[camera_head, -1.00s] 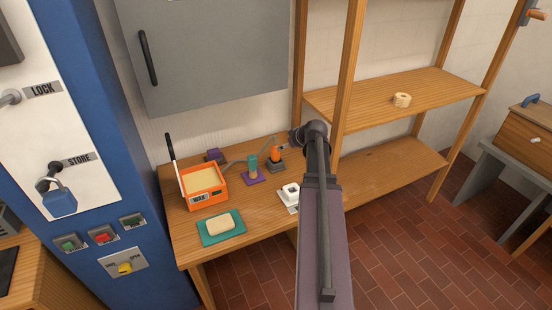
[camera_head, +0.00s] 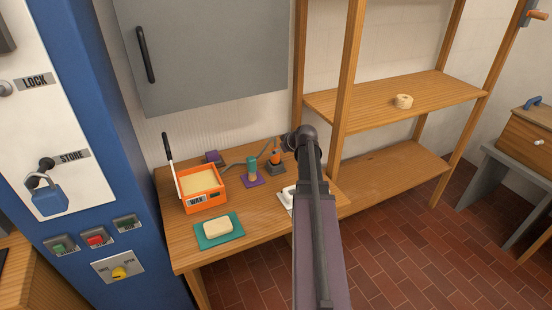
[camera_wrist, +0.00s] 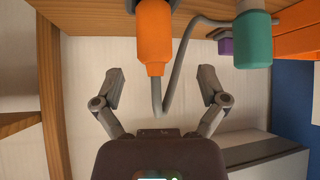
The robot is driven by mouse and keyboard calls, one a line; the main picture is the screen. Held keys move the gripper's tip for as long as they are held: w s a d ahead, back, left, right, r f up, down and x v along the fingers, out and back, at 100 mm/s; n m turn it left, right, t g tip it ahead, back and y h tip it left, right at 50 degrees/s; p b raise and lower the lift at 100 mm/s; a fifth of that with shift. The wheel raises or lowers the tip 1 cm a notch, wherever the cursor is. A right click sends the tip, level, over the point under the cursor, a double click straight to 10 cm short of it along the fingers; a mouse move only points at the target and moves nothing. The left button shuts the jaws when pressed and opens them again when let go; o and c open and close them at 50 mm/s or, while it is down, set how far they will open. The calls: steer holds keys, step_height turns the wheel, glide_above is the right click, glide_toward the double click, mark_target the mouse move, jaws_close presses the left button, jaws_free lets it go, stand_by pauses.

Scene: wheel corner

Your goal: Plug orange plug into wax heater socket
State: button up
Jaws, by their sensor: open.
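The orange plug (camera_head: 276,155) stands upright on a dark grey base (camera_head: 276,168) near the back of the bench. In the wrist view the orange plug (camera_wrist: 153,45) lies just ahead of my gripper (camera_wrist: 160,88). My gripper is open and empty, its fingers apart, with a grey cable (camera_wrist: 166,95) curving between them. In the head view my gripper (camera_head: 287,142) is partly hidden by my arm. The orange wax heater (camera_head: 203,202), labelled WAX, stands to the left. A purple block (camera_head: 213,157) is behind it; I cannot tell whether this is its socket.
A teal plug (camera_head: 252,163) stands on a purple base (camera_head: 254,181), close to the orange one; it also shows in the wrist view (camera_wrist: 252,38). A bar on a teal mat (camera_head: 219,240) lies in front. A grey cabinet (camera_head: 205,60) hangs above; shelf posts (camera_head: 349,80) stand at right.

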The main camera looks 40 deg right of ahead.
mark_target(275, 158)
steer(key=shift+f, duration=0.1)
steer(key=w+f+b, duration=0.1)
steer(key=f+b, duration=0.1)
steer(key=shift+w+d+f+b, duration=0.3)
steer(key=shift+w+b, duration=0.05)
steer(key=shift+w, duration=0.05)
steer(key=shift+b+x, duration=0.7)
steer(key=shift+x, duration=0.35)
steer(key=shift+r, duration=0.1)
steer(key=c, duration=1.3)
